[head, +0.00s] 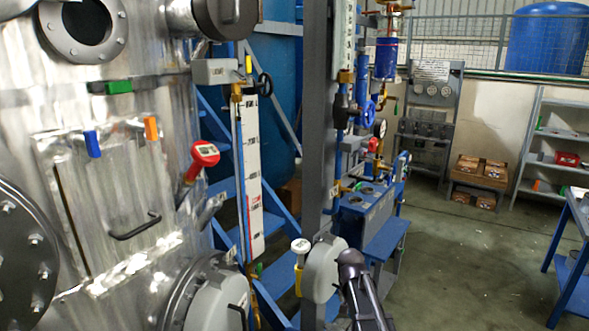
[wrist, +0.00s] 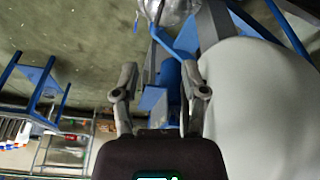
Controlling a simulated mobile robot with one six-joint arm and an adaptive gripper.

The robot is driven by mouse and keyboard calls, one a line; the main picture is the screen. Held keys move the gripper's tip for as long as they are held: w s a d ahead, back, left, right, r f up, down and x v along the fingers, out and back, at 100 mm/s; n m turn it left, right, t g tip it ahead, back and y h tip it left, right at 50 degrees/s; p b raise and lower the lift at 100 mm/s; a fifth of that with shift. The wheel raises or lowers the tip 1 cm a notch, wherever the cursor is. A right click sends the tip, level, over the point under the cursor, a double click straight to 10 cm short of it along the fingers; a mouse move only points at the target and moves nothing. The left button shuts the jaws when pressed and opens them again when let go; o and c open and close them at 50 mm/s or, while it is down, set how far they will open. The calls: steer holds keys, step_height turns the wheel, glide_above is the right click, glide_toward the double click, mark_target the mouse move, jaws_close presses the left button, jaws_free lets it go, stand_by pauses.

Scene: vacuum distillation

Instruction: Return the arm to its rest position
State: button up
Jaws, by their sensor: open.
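My gripper (wrist: 160,85) shows in the wrist view with its two grey fingers spread apart and nothing between them. Blue framework (wrist: 165,75) lies beyond the fingers, and a large pale rounded surface fills the right side of that view. In the head view, grey and dark links of my arm (head: 360,285) show at the bottom centre, in front of the blue equipment. I cannot make out the gripper's fingers there.
A grey post (head: 316,130) and blue pump unit (head: 365,205) stand mid-picture. A blue table (head: 575,245) and shelves (head: 560,145) are at right, with open floor (head: 460,265) between.

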steer(key=s+n+g+y, duration=0.1)
steer(key=s+n+g, duration=0.1)
steer(key=s, duration=1.7)
steer(key=shift+s+a+f+n+g, duration=0.15)
steer(key=shift+a+f+n+g, duration=0.2)
steer(key=shift+n, duration=0.35)
stand_by(0.3)
